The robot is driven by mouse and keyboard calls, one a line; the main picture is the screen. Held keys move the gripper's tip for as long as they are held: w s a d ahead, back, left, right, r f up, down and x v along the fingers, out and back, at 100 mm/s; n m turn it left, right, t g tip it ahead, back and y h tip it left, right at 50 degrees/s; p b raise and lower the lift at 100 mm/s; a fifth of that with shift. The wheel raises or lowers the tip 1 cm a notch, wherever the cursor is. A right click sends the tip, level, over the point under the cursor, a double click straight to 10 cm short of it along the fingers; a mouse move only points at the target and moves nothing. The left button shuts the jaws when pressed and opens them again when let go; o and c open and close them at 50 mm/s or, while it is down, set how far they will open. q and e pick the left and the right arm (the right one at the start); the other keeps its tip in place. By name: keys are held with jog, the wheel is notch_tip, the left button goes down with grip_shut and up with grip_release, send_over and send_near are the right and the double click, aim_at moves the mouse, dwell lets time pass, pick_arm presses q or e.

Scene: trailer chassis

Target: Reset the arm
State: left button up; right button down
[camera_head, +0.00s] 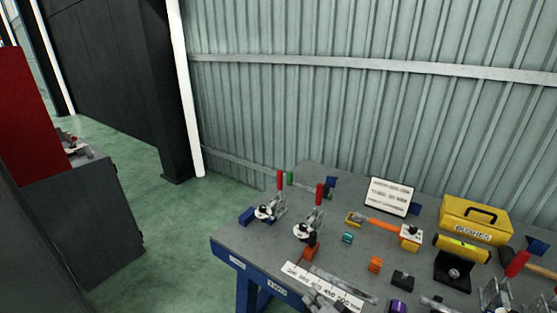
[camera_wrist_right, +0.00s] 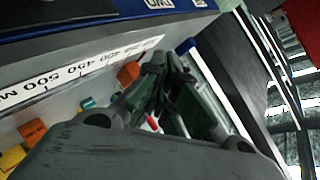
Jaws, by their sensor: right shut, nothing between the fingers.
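My right gripper (camera_head: 322,301) shows at the bottom edge of the head view, partly cut off, over the front of the grey table (camera_head: 235,239). In the right wrist view its dark fingers (camera_wrist_right: 172,68) are together with nothing between them. A white label strip (camera_head: 318,284) with dark print lies beside it; the strip also shows in the right wrist view (camera_wrist_right: 75,72). My left gripper is not in view.
Toggle clamps with red handles (camera_head: 319,196), orange blocks (camera_head: 375,263), an orange-handled tool (camera_head: 385,227) and a yellow toolbox (camera_head: 475,220) crowd the table. A grey cabinet (camera_head: 85,220) stands at left. Green floor (camera_head: 170,230) between is clear.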

jog(key=s+d+n+g+h, duration=0.35)
jog(key=s+d, duration=0.25)
jog(key=s, duration=0.2)
jog(key=s+d+n+g+h, duration=0.2)
jog(key=s+d+n+g, duration=0.3)
jog(key=s, duration=0.4)
notch_tip(320, 180, down, 34)
jog(key=s+d+g, duration=0.1)
jog(key=s, duration=0.1)
jog(key=s+d+f, duration=0.2)
jog(key=s+f, duration=0.7)
jog(key=s, duration=0.2)
jog(key=s+d+f+g, duration=0.1)
jog(key=s+d+f, duration=0.1)
jog(key=s+f, duration=0.8)
jog(key=shift+s, duration=0.65)
